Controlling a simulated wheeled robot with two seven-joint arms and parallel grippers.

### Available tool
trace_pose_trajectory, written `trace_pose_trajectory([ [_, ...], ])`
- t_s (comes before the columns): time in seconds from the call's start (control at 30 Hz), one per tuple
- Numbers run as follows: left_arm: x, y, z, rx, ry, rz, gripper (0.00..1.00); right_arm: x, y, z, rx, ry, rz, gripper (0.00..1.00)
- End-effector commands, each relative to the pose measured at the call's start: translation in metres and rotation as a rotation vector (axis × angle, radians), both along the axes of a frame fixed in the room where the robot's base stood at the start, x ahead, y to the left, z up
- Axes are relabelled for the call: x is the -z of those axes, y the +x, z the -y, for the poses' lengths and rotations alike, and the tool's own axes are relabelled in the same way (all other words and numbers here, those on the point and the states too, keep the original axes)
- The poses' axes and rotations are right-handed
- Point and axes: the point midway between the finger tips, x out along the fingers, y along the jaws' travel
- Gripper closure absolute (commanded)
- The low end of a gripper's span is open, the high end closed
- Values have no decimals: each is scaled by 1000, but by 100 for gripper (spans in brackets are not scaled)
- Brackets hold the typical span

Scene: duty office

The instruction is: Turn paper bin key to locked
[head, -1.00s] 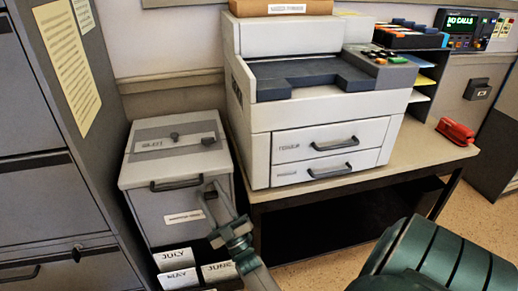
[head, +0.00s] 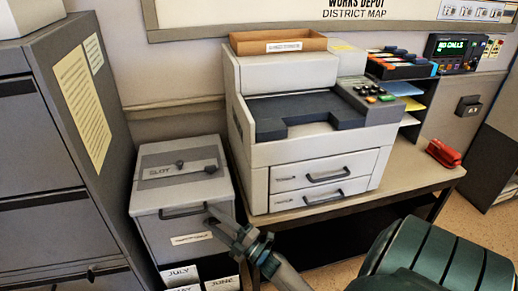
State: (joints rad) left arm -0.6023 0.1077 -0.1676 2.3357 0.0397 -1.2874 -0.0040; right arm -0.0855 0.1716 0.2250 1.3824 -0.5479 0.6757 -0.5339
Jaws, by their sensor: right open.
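The paper bin (head: 155,235) is a grey box with a lid marked "SLOT", standing left of the printer. A dark handle (head: 184,211) crosses the top of its front, with a white label (head: 191,239) below. My right gripper (head: 214,215) is open, its tips at the upper right of the bin's front, just right of the handle. A small dark spot there may be the key or its lock. The gripper partly covers it, so its turn position and any contact cannot be told. My left gripper is out of view.
A large printer (head: 262,158) on a table (head: 405,184) stands close to the bin's right. A grey filing cabinet (head: 50,225) stands close on the left. Month-labelled cards (head: 180,276) sit low in front of the bin. A red stapler (head: 443,153) lies on the table.

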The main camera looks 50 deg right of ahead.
Motion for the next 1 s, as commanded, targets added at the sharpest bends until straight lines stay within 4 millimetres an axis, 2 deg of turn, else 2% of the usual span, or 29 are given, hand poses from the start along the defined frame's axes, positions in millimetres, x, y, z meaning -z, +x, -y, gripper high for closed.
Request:
trace_pose_trajectory([
  [0.03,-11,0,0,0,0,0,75,-6,0,0,0,-22,-13,59],
  [0.13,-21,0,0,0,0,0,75,-6,0,1,0,-66,-41,59],
  [0.2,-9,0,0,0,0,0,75,7,-12,3,1,-65,-42,59],
  [1.0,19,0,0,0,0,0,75,34,-134,29,1,-62,-39,59],
])
